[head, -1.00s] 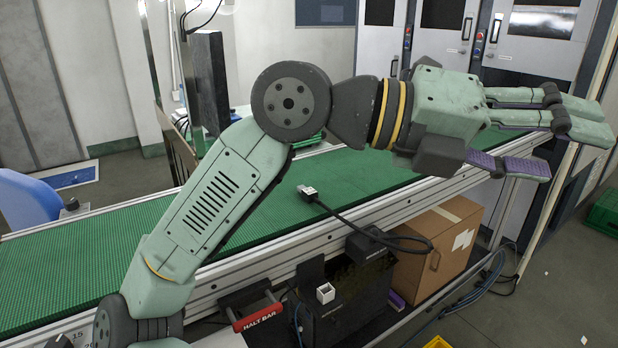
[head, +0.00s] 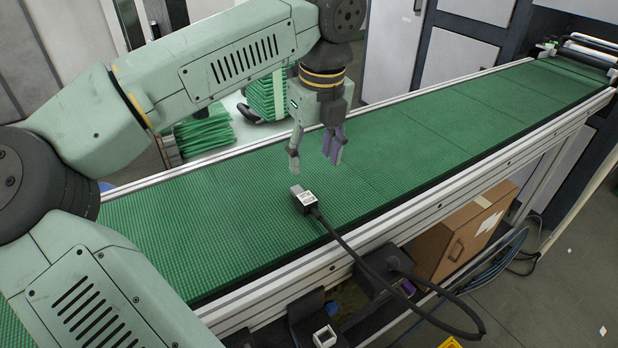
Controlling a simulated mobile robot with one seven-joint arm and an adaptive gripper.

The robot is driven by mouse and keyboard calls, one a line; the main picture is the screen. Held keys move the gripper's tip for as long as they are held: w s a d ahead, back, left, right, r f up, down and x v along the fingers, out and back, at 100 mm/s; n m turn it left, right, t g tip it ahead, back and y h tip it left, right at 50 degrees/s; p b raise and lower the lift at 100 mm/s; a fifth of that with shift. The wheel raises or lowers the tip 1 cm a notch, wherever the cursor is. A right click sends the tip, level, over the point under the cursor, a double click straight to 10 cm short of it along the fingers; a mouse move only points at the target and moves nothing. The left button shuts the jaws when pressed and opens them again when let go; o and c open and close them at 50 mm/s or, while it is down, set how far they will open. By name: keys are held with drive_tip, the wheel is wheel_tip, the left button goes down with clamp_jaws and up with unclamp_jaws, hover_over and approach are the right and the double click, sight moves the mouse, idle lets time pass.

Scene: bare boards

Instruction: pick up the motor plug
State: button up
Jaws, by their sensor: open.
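The motor plug (head: 303,199) is a small dark block with a white label. It lies on the green conveyor belt (head: 430,135) near the belt's front edge. A black cable runs from it over the front rail and down. My gripper (head: 316,165) points down above the belt, just behind and slightly right of the plug in the picture. Its fingers are apart, with nothing between them. The gap between fingertips and plug is hard to judge from this one view.
A metal rail (head: 420,199) edges the belt. A cardboard box (head: 462,236) and a dark motor unit (head: 385,270) sit below the front side. Green stacked items (head: 266,97) stand behind the belt. The belt to the right is clear.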

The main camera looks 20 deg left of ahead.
drive_tip(key=b, duration=0.3)
hover_over(306, 197)
drive_tip(key=d, duration=0.1)
wheel_tip(306, 197, down, 6)
drive_tip(key=shift+s+d+r, duration=0.1)
drive_tip(key=shift+r, duration=0.15)
drive_tip(key=f+b, duration=0.1)
drive_tip(key=f, duration=0.1)
drive_tip(key=a+f+b, duration=0.1)
drive_tip(key=f, duration=0.2)
drive_tip(key=shift+f, duration=0.1)
drive_tip(key=shift+c, duration=0.4)
clamp_jaws()
wheel_tip(306, 197, up, 10)
drive_tip(key=p, duration=0.5)
